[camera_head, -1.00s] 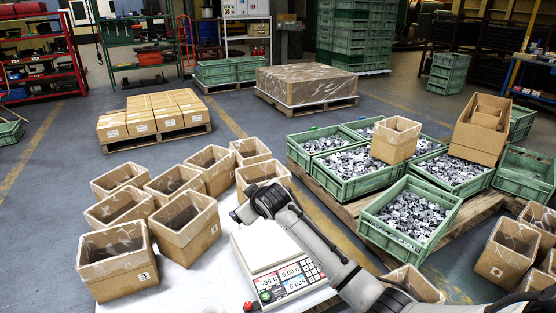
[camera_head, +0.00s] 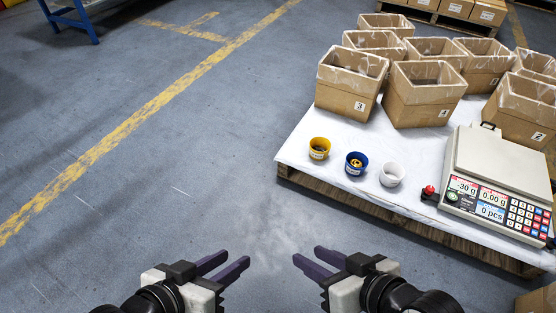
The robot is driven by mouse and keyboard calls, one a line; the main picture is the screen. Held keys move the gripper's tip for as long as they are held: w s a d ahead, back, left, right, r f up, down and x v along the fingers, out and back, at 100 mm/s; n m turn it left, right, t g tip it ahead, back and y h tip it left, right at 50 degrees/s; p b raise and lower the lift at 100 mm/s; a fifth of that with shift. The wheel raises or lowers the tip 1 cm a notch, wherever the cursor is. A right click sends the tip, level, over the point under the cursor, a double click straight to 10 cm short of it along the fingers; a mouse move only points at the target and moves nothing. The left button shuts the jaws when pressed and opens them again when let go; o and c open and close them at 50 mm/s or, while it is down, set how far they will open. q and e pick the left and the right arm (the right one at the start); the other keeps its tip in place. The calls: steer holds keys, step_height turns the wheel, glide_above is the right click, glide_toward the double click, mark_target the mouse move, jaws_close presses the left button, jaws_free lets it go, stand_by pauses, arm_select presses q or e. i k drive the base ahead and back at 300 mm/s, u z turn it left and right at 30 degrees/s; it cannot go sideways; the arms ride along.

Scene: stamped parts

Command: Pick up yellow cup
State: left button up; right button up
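The yellow cup (camera_head: 319,149) stands upright on the white-covered pallet (camera_head: 300,146), near its left front corner. It has a white label and something dark inside. A blue cup (camera_head: 355,163) with yellow contents stands to its right, and an empty-looking white cup (camera_head: 391,174) is right of that. My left gripper (camera_head: 231,265) is open and empty at the bottom of the view, below and left of the yellow cup. My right gripper (camera_head: 311,260) is open and empty, below the cup in the picture. Neither gripper touches anything.
Several open cardboard boxes (camera_head: 424,92) stand behind the cups. The grey floor (camera_head: 150,190) on the left is clear, with a yellow line. A blue metal frame (camera_head: 75,20) is at top left.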

mark_target(319, 147)
steer(key=u, duration=1.2)
steer(key=i, duration=1.05)
steer(key=z, duration=1.2)
steer(key=i, duration=0.55)
steer(key=z, duration=0.6)
